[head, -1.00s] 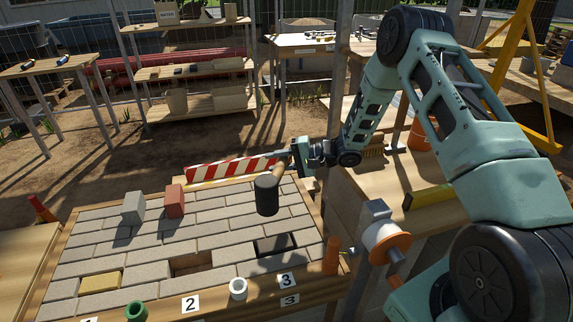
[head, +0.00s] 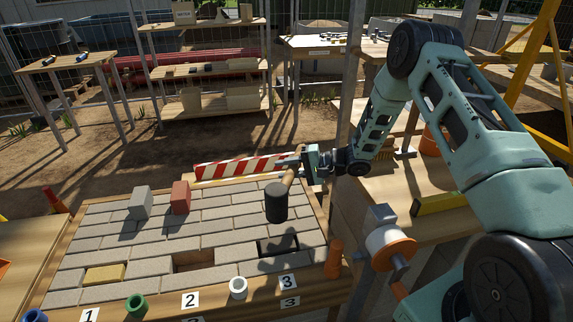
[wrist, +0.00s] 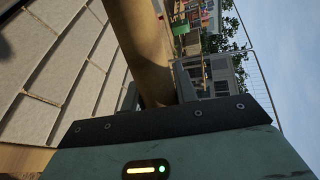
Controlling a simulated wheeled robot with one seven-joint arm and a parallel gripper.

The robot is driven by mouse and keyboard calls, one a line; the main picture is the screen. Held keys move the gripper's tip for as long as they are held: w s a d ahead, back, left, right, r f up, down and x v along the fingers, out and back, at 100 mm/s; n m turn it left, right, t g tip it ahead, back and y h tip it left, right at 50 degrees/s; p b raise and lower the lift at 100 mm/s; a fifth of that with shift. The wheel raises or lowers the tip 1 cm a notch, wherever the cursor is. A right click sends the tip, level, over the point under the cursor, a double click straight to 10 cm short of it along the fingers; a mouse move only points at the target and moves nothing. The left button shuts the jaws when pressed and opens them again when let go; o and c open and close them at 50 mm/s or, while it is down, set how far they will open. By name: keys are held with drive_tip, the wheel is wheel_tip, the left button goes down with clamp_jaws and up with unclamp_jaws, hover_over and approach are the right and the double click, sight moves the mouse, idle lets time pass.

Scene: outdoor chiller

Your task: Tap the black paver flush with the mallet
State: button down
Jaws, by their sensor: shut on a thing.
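My gripper (head: 303,160) is shut on the wooden handle (head: 289,177) of the mallet; the handle also runs up between the fingers in the wrist view (wrist: 146,45). The mallet's black head (head: 276,203) hangs tilted above the paved bench, apart from it as far as I can tell. The black paver's spot (head: 278,246) is just below the head, behind the label 3. It shows dark edges around a greyer middle, partly in shadow. I cannot tell how high the paver sits. The wrist view does not show the mallet head or the black paver.
A grey block (head: 140,203) and a red block (head: 180,198) stand on the paving. A yellow paver (head: 105,274) and an open gap (head: 194,260) lie nearer the front. Green (head: 136,306) and white (head: 238,287) rings line the front rail. A striped barrier (head: 235,167) stands behind.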

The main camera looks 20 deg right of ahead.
drive_tip(key=shift+f+b, duration=1.3)
drive_tip(key=shift+f, duration=1.75)
wheel_tip(320, 180, down, 5)
drive_tip(key=b, duration=0.2)
drive_tip(key=shift+w+b, duration=0.1)
drive_tip(key=shift+b, duration=0.25)
drive_tip(key=shift+d+r+p, duration=0.25)
drive_tip(key=shift+r+p, duration=0.05)
drive_tip(key=shift+r, duration=0.05)
drive_tip(key=d+r+p, duration=0.6)
drive_tip(key=d+r, duration=0.3)
drive_tip(key=d, duration=0.3)
drive_tip(key=shift+d+r+p, duration=0.25)
drive_tip(key=shift+r+p, duration=0.05)
drive_tip(key=shift+r, duration=0.05)
drive_tip(key=a+f, duration=0.2)
drive_tip(key=a, duration=0.2)
drive_tip(key=a+f, duration=0.2)
drive_tip(key=a, duration=0.2)
drive_tip(key=a+f, duration=0.2)
drive_tip(key=a, duration=0.3)
drive_tip(key=shift+b, duration=0.3)
